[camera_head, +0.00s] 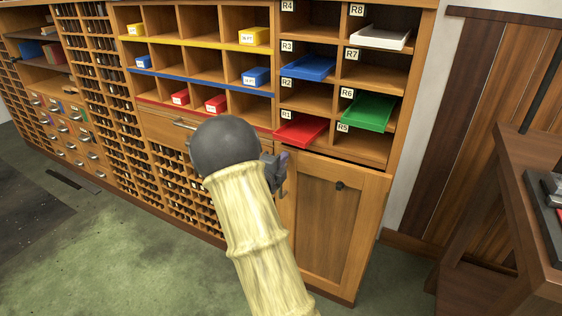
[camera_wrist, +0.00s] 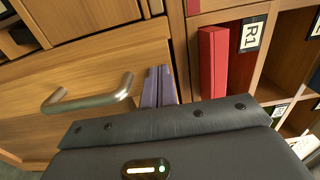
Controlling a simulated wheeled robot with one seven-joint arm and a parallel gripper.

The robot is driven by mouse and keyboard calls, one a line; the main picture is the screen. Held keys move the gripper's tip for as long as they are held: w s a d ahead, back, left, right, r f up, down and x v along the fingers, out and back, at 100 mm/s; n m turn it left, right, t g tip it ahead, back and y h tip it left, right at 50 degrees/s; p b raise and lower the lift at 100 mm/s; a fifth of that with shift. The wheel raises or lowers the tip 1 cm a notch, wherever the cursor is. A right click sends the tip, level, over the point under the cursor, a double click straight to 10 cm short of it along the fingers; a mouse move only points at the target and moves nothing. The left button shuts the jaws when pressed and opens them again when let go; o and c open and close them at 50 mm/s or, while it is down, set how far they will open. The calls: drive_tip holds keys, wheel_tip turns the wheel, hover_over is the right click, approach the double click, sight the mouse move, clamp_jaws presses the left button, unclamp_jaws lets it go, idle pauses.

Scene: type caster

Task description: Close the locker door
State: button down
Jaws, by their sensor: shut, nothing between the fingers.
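The locker door (camera_head: 325,220) is a wooden panelled door with a small dark knob (camera_head: 340,185), at the lower right of the cabinet in the head view. A dark gap shows along its top edge, and it looks slightly ajar. My gripper (camera_head: 284,160) is near the door's upper left corner, partly hidden behind my arm. In the wrist view its purple fingers (camera_wrist: 159,78) are together and empty, between a drawer handle and the red tray. The door cannot be made out in the wrist view.
A drawer with a metal handle (camera_head: 184,125) is left of my gripper; the handle is close in the wrist view (camera_wrist: 90,98). A red tray (camera_head: 300,131) juts out above the door. A wooden bench (camera_head: 500,210) stands at the right. The green floor at left is open.

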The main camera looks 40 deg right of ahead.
drive_tip(key=p+v, duration=0.1)
drive_tip(key=v, duration=1.3)
drive_tip(key=shift+w+f, duration=0.15)
drive_tip(key=shift+w, duration=0.1)
drive_tip(key=shift+w, duration=0.1)
